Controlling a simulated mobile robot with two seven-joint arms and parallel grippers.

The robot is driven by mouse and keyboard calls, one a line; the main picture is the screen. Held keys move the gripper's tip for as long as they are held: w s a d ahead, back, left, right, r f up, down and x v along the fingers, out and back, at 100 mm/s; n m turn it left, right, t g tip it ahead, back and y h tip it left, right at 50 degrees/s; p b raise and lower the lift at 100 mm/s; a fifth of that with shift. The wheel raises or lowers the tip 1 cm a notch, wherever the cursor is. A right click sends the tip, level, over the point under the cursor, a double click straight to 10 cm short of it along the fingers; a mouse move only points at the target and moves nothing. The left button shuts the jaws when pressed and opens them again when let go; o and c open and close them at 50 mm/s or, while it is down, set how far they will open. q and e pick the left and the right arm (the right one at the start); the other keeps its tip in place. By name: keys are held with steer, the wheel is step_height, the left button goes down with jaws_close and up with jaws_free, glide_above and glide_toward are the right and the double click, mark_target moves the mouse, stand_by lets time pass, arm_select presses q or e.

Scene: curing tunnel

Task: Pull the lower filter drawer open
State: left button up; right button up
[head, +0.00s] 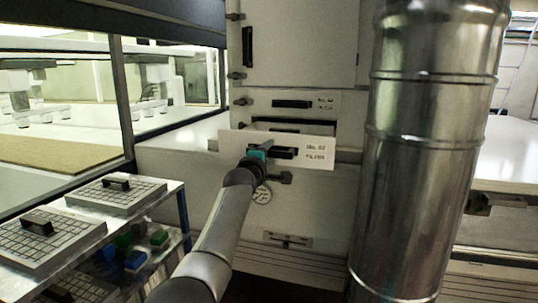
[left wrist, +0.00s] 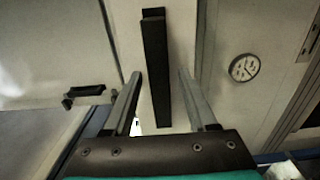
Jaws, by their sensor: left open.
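The lower filter drawer (head: 318,160) has a white front with a dark bar handle (head: 285,153) and printed label. Its front stands out from the cabinet, with a dark opening showing above and behind it. My left gripper (head: 268,154) is at this handle in the head view, its fingers mostly hidden. In the left wrist view the open fingers (left wrist: 161,100) lie on either side of the dark handle (left wrist: 155,70), with gaps visible. I cannot tell whether either finger touches it. My right gripper is not in view.
The upper drawer (head: 292,104) looks flush with the cabinet (head: 295,45). A large metal duct (head: 420,150) stands close on the right. A cart (head: 185,215) with gridded trays is at lower left.

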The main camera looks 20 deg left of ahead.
arm_select(q)
steer(key=shift+s, duration=0.1)
steer(key=shift+s, duration=2.2)
steer(key=s, duration=1)
steer(key=shift+s+a+b, duration=0.25)
steer(key=shift+s+b, duration=0.1)
steer(key=shift+b, duration=0.1)
steer(key=shift+f, duration=0.1)
